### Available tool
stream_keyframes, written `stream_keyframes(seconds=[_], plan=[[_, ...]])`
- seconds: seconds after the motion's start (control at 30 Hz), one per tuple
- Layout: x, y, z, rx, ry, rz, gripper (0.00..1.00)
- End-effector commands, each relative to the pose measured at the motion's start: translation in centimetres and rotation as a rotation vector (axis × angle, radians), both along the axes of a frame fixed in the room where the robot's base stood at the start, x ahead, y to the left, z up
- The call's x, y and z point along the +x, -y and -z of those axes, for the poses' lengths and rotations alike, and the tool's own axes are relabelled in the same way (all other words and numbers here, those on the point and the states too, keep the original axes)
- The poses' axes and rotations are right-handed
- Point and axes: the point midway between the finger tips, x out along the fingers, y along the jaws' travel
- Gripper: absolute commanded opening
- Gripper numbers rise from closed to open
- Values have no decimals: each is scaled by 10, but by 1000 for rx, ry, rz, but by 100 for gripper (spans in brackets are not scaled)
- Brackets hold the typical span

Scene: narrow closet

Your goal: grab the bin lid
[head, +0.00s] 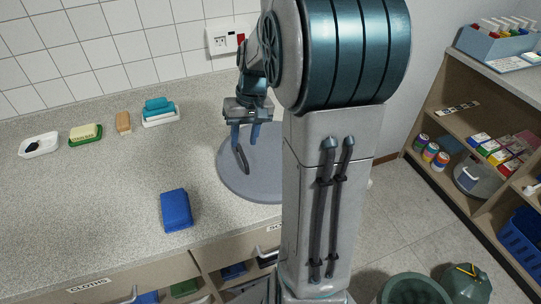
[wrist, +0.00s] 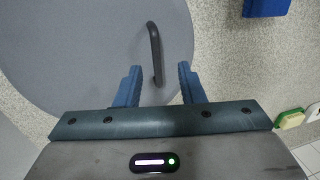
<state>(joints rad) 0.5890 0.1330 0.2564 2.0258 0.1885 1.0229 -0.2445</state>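The bin lid (head: 264,165) is a round grey disc lying flat on the speckled counter, partly hidden behind my arm in the head view. It fills much of the wrist view (wrist: 70,60). A dark bar handle (head: 242,158) stands up from it and also shows in the wrist view (wrist: 155,50). My gripper (head: 243,134) is above the lid with its fingers pointing down. In the wrist view its two blue fingers (wrist: 158,85) are spread wide, with the near end of the handle showing in the gap. Nothing is held; contact cannot be seen.
Soap and sponge dishes (head: 86,134) stand along the tiled wall. Shelves (head: 475,150) stand at the right, with a green bin (head: 412,290) on the floor. The counter's middle left is clear.

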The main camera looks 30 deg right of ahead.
Motion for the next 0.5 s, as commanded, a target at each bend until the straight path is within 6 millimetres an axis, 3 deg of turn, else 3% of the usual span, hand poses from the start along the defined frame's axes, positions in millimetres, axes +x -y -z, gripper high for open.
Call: stream_keyframes(seconds=[0.3,0.5], plan=[[-1,-3,42,3,-4,2,36],[0,-4,52,0,0,2,36]])
